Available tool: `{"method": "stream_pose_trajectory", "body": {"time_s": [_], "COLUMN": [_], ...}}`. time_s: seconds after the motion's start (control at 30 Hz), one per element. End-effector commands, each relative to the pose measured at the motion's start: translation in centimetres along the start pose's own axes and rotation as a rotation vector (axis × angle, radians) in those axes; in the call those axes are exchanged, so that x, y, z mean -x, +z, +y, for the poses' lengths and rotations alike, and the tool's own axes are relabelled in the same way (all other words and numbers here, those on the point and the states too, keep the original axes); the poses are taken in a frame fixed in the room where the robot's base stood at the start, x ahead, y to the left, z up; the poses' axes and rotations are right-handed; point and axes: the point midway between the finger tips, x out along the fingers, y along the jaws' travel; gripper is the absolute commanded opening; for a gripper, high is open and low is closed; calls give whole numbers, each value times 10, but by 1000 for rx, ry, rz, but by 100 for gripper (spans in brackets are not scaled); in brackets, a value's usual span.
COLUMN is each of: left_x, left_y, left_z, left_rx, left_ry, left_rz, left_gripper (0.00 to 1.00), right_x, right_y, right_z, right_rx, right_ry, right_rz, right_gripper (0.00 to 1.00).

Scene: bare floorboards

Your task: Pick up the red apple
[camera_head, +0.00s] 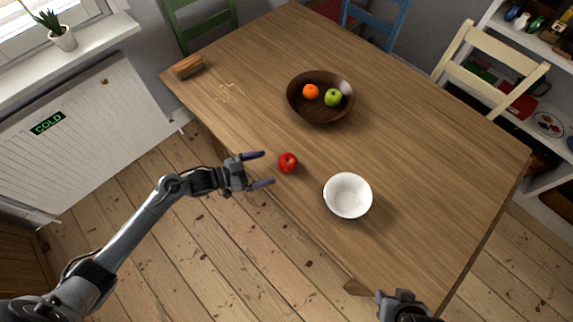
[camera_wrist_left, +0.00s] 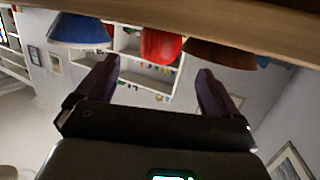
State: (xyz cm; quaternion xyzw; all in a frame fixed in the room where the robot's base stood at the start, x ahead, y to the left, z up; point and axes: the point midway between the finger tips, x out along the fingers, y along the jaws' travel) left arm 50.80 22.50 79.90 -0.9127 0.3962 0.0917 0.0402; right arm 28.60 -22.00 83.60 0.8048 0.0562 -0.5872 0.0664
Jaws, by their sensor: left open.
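The red apple (camera_head: 288,162) lies on the wooden table (camera_head: 420,150) near its front left edge. My left gripper (camera_head: 262,169) is open and empty just left of the apple, its two fingers pointing toward it. In the left wrist view, which looks upside down, the red apple (camera_wrist_left: 161,46) shows beyond and between the open fingers (camera_wrist_left: 158,82), with a gap. My right gripper (camera_head: 392,299) is only partly in view at the bottom edge; its jaws cannot be made out.
A white bowl (camera_head: 348,196) stands right of the apple. A dark wooden bowl (camera_head: 321,115) behind holds an orange (camera_head: 311,92) and a green apple (camera_head: 333,98). A wooden block (camera_head: 188,67) lies at the far left corner. Chairs stand around the far side.

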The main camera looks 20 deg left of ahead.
Motion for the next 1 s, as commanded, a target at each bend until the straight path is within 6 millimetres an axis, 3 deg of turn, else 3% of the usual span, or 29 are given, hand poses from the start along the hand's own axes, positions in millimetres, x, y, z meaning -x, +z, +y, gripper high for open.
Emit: {"method": "stream_pose_trajectory", "body": {"time_s": [0.2,0.47,0.8,1.0], "left_x": [-29,-44,-84,-90], "left_y": [0,0,2,1], "left_z": [0,0,0,0], "left_rx": [1,1,1,-1], "left_ry": [-1,0,0,-1], "left_rz": [2,1,0,-1], "left_gripper": [96,96,96,96], "right_x": [-5,-8,-18,-18], "right_y": [1,2,4,4], "right_z": [-2,-3,-4,-4], "right_rx": [-5,-8,-10,-8], "right_ry": [-6,-8,-10,-8], "right_rz": [2,3,4,4], "right_gripper": [43,43,43,43]}}
